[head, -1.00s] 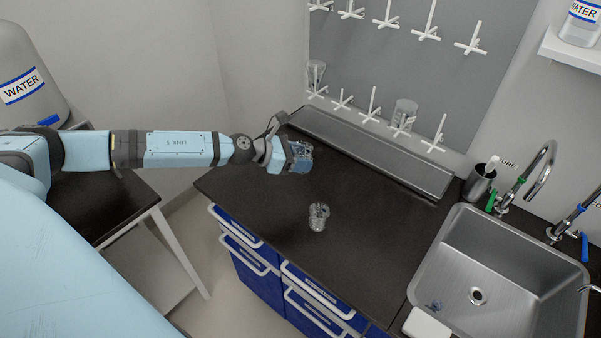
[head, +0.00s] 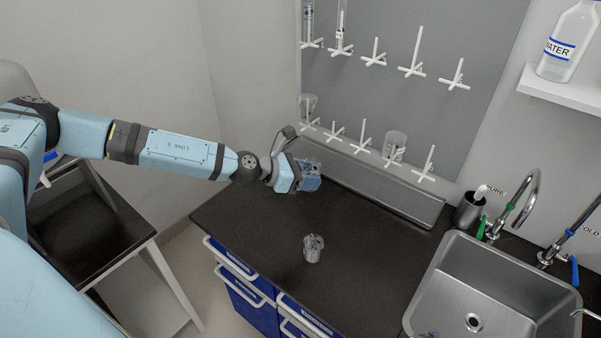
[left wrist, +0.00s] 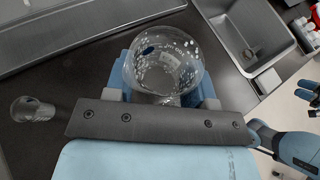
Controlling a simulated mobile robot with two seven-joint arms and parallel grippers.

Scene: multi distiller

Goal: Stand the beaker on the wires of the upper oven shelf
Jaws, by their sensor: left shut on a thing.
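My left gripper (head: 306,175) is shut on a clear glass beaker (left wrist: 165,62) with white markings. In the left wrist view the beaker sits between the two blue fingers, its round open mouth toward the camera. In the head view the held beaker (head: 311,172) is small and partly covered by the gripper, above the far left part of the black counter. Part of my right arm (left wrist: 300,145) shows at the right edge of the left wrist view; its jaw state is unclear. The oven and its shelves are not in view.
Another small glass vessel (head: 313,249) stands on the black counter (head: 365,255). A steel sink (head: 430,285) with taps is at the right. A drying rack (head: 400,110) with white pegs and some glassware hangs behind a metal ledge (head: 380,187). A water bottle (head: 568,40) stands on a shelf.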

